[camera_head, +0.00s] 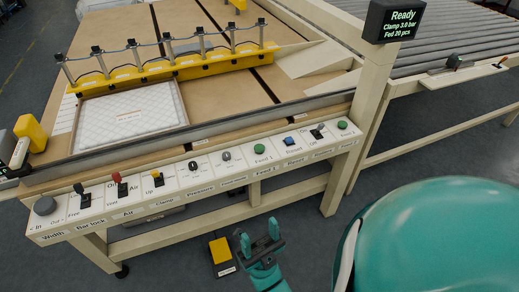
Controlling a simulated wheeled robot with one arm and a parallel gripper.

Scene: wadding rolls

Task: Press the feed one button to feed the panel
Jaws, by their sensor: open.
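The control strip (203,176) runs along the machine's front edge with labelled controls. The feed one button (259,149) is a green round button right of the middle, with a "Feed 1" label below it. A white quilted panel (105,125) lies flat on the machine's bed under a yellow clamp bar (165,69). My gripper (260,236) is teal, open and empty. It shows below the strip in the picture, apart from the button.
A blue reset button (289,141), black switch (316,133) and second green button (342,125) sit to the right. The display (398,22) reads Ready, Clamp 3.0 bar, Fed 20 pcs. A yellow pedal (221,255) is on the floor. A roller table (450,40) stands right.

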